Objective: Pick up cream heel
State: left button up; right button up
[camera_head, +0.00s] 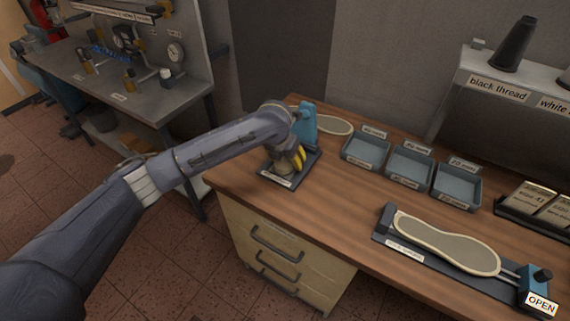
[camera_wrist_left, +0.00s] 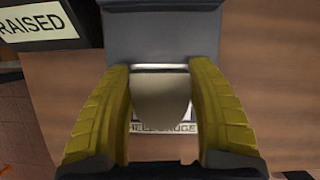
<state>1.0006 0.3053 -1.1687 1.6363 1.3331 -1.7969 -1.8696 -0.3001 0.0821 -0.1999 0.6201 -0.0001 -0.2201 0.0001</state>
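The cream heel (camera_wrist_left: 160,98) sits on the heel gauge (camera_wrist_left: 165,22) and shows in the left wrist view, between the two yellow fingers of my left gripper (camera_wrist_left: 160,85). The fingers stand on either side of it, and I cannot tell whether they press on it. In the head view my left gripper (camera_head: 298,160) is down at the gauge, whose blue upright (camera_head: 306,122) stands at the table's far left corner. The heel cannot be made out there, behind the gripper. My right gripper is not in view.
A sign in the left wrist view reads RAISED (camera_wrist_left: 40,27). Grey bins (camera_head: 366,150) stand right of the gauge. A sole lies in a clamp fixture (camera_head: 400,250) marked OPEN at the front right. A pale sole (camera_head: 335,126) lies behind the gauge. Bare wood lies between.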

pick_arm(q)
jog(key=c, duration=0.7)
jog(key=shift+r, duration=0.1)
